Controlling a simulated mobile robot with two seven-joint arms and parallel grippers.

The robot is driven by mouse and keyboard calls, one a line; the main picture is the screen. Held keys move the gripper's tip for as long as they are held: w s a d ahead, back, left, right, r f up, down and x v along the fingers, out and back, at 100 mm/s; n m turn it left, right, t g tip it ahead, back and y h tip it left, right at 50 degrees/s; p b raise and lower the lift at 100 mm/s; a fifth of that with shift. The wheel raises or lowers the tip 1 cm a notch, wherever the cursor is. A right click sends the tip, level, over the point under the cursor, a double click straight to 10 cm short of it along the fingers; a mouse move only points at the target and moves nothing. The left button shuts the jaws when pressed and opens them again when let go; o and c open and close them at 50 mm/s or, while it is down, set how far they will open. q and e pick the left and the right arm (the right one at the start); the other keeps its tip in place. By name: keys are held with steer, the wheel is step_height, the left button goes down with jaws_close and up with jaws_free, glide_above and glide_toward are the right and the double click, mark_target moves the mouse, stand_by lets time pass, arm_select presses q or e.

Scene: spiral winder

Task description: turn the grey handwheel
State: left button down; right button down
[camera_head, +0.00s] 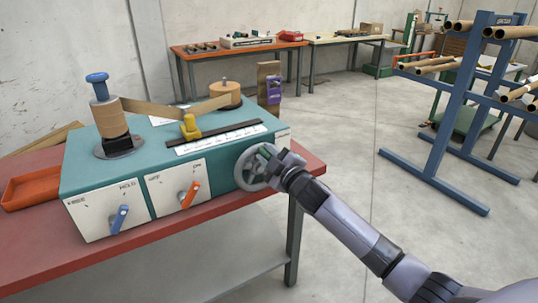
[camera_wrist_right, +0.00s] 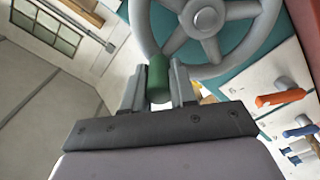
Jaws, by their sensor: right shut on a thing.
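The grey handwheel (camera_head: 243,174) is a spoked wheel on the right end of the teal and white winder's front face. It also shows in the right wrist view (camera_wrist_right: 207,18), where a green handle (camera_wrist_right: 158,78) stands out from its rim. My right gripper (camera_head: 275,157) is at the wheel's upper right rim. In the right wrist view its two fingers (camera_wrist_right: 158,90) are shut on the green handle, one on each side. The fingers hide part of the handle and rim in the head view. My left gripper is not in view.
The winder (camera_head: 160,130) stands on a red-topped table (camera_head: 170,228). An orange lever (camera_head: 190,195) and a blue lever (camera_head: 119,219) are left of the wheel. An orange tray (camera_head: 32,186) lies at far left. A blue rack (camera_head: 455,120) stands at right beyond open floor.

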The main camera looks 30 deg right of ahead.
steer(key=c, duration=0.9)
jaws_free()
steer(key=shift+s, duration=0.1)
steer(key=s, duration=0.7)
steer(key=shift+d, duration=0.3)
steer(key=s+a+f+m+g, duration=0.3)
steer(key=s+a+f+m, duration=0.1)
steer(key=s+f, duration=0.8)
steer(key=s+a+f+m+g+y, duration=0.1)
steer(key=s+a+f+m+g, duration=0.3)
steer(key=s+f, duration=0.9)
steer(key=s+a, duration=0.2)
steer(key=s, duration=0.1)
steer(key=shift+s+m+g, duration=0.3)
steer(key=shift+m, duration=0.1)
